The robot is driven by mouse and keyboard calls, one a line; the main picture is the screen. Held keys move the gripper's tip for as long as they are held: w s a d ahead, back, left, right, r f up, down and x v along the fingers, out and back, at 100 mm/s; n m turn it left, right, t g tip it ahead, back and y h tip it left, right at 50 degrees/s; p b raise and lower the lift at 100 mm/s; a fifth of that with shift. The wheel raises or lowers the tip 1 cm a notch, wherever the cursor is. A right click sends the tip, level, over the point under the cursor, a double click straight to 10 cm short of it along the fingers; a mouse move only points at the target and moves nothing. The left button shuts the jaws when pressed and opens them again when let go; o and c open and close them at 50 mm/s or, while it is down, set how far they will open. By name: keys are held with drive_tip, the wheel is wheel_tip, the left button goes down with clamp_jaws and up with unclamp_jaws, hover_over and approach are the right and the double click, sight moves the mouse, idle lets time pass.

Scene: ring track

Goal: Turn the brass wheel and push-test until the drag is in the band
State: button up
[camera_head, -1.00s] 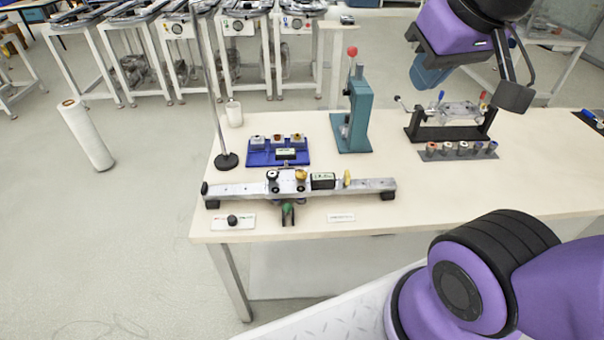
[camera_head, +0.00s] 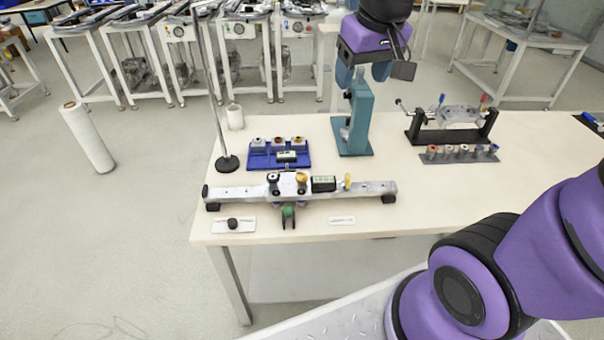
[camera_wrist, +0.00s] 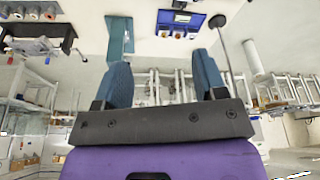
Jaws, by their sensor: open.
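The brass wheel (camera_head: 302,178) sits on the carriage of a grey rail (camera_head: 240,192) near the table's front edge. A black knob (camera_head: 273,178) is left of it, and a small dark display (camera_head: 323,183) is right of it. A green-tipped lever (camera_head: 288,213) hangs at the rail's front. My gripper (camera_head: 363,75) is open and empty, up above the back of the table by the teal press, well away from the wheel. In the wrist view my gripper (camera_wrist: 160,75) shows two blue fingers spread wide, with nothing between them.
The teal press (camera_head: 356,125) stands behind the rail, close to my gripper. A blue tray (camera_head: 265,160) with several parts and a thin pole on a base (camera_head: 228,163) are at the left. A black fixture (camera_head: 450,125) stands at the right. The table's front right is clear.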

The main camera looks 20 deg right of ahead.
drive_tip(key=w+a+f+g, duration=0.2)
drive_tip(key=w+f, duration=0.9)
drive_tip(key=f, duration=0.1)
drive_tip(key=g, duration=0.1)
hover_over(302, 176)
wheel_tip(302, 176, down, 13)
wheel_tip(302, 176, down, 11)
drive_tip(key=shift+r, duration=0.1)
